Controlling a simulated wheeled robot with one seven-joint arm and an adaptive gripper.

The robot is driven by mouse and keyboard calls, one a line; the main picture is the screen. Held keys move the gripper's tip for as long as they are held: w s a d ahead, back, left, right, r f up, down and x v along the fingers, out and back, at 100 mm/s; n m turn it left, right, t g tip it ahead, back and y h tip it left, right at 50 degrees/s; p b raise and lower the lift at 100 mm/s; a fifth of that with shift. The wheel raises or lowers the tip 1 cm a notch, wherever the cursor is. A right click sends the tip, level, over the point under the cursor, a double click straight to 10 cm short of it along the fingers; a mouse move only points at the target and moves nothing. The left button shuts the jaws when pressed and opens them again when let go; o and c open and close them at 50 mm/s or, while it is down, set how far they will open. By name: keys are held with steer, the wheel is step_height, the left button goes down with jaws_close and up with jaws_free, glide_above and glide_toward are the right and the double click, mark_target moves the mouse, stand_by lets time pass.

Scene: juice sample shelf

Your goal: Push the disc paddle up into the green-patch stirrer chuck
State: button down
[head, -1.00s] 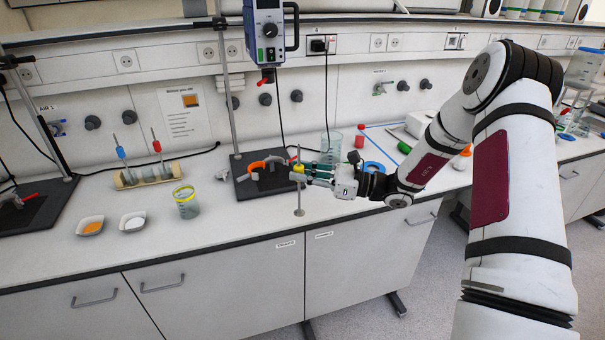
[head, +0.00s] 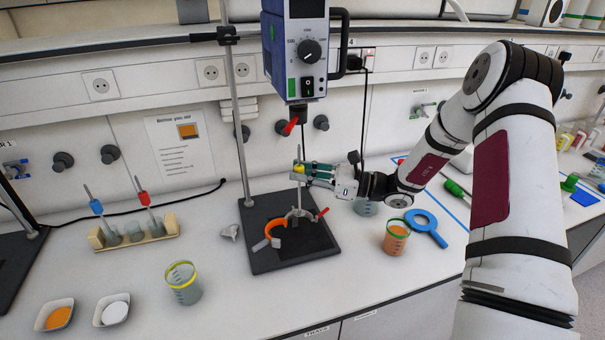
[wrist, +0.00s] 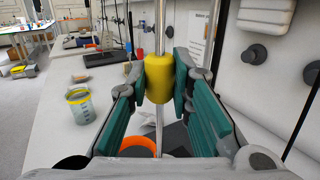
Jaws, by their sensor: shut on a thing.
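The disc paddle (head: 299,155) is a thin upright metal rod with a yellow sleeve. My gripper (head: 306,173) is shut on the yellow sleeve; in the wrist view the sleeve (wrist: 158,82) sits between the teal finger pads.
The stand's upright rod (head: 240,125) is left of my gripper, rising from a black base (head: 270,258) that bears an orange open ring (head: 268,238). A yellow-rimmed beaker (head: 184,285) stands at left. An orange-filled cup (head: 395,240) and blue ring (head: 428,228) lie at right.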

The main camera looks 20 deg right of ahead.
steer(key=shift+w+r, duration=0.1)
steer(key=shift+w, duration=0.05)
steer(key=shift+r+p, duration=0.6)
steer(key=shift+r, duration=1.65)
steer(key=shift+r+p, duration=0.7)
steer(key=shift+r, duration=1.75)
steer(key=c, duration=1.4)
jaws_free()
steer(key=shift+o, duration=0.2)
steer(key=shift+f, duration=0.1)
